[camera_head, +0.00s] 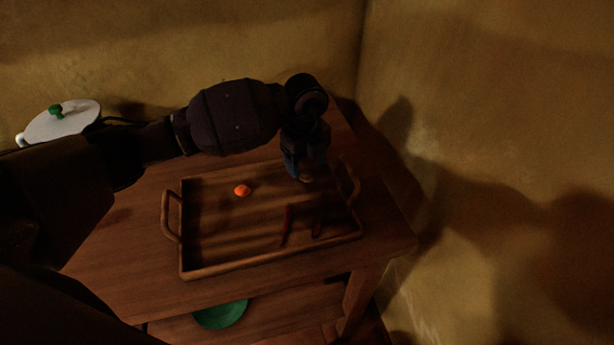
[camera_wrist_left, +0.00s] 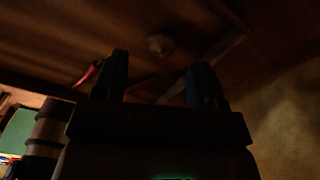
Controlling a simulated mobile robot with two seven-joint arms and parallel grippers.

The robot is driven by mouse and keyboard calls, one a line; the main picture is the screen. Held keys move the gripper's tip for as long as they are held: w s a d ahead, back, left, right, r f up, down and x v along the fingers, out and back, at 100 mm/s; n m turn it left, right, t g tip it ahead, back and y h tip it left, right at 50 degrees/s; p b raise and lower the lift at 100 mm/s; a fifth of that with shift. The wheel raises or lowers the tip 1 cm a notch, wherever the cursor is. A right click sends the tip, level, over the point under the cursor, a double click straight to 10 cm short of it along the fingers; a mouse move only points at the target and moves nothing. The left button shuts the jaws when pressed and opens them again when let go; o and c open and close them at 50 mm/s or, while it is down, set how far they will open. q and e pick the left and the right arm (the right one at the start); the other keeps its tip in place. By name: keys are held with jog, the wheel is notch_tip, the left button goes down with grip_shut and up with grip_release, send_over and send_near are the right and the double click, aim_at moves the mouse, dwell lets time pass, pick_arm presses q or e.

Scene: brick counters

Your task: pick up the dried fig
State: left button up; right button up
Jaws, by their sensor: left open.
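The dried fig (camera_head: 306,179) appears as a small brownish lump in the right back part of the wooden tray (camera_head: 183,225), partly hidden by my gripper in the head view. In the left wrist view the fig (camera_wrist_left: 160,44) is a dim, pale round shape, framed between the two fingers and apart from both. My left gripper (camera_head: 304,168) points down over the fig with its fingers open; the fingers also show in the wrist view (camera_wrist_left: 161,64). My right gripper is not seen.
In the tray are an orange fruit (camera_head: 242,190) to the left and two dark red, thin pieces (camera_head: 287,226) near the front. A green plate (camera_head: 220,315) lies below the tabletop. A wall closes off the right.

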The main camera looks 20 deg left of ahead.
aim_at(307, 174)
pick_arm(q)
jog(key=f, duration=0.4)
jog(key=shift+d+b, duration=0.2)
jog(key=shift+b, duration=0.1)
jog(key=c, duration=1)
jog(key=shift+r, duration=0.1)
